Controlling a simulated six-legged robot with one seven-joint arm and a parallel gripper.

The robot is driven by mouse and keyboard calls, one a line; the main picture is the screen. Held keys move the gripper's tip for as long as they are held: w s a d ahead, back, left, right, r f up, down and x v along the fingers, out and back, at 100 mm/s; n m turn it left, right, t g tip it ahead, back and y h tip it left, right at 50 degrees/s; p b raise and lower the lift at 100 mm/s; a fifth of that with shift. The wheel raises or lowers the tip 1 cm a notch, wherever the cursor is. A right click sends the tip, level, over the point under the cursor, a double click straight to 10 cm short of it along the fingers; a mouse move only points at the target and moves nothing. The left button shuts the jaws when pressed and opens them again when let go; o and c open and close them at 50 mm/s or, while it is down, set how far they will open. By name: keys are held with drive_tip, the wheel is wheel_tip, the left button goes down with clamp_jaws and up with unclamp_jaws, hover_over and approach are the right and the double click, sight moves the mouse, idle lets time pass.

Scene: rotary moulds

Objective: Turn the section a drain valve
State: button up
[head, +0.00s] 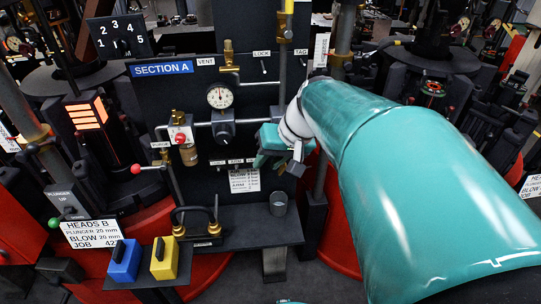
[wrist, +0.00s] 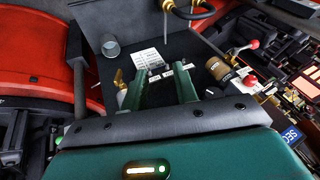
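The section A panel (head: 205,110) carries a gauge (head: 220,97), pipes and brass fittings under a blue SECTION A sign (head: 161,68). My gripper (head: 268,160) is in front of its right-hand lower part in the head view. In the wrist view my gripper (wrist: 163,82) has its two green fingers apart, with nothing seen between them but small white tags and the panel beyond. A brass fitting (wrist: 119,78) shows just left of the left finger; my gripper hides this area in the head view. I cannot read which fitting is the drain valve.
A red-knobbed brass unit (head: 187,145) is left on the panel, also in the wrist view (wrist: 222,70). A grey cup (head: 278,203) stands on the shelf below. Blue (head: 123,262) and yellow (head: 164,258) blocks sit front left. Red machine housings flank the panel.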

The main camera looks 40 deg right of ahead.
sight(285, 165)
drive_tip(key=s+d+f+m+t, duration=0.1)
drive_tip(key=s+d+m+t, duration=0.15)
drive_tip(key=d, duration=0.95)
drive_tip(key=shift+g, duration=0.45)
drive_tip(key=x, duration=1.3)
drive_tip(key=shift+w+d+f, duration=0.1)
drive_tip(key=shift+f, duration=0.25)
drive_tip(key=shift+c, duration=0.4)
clamp_jaws()
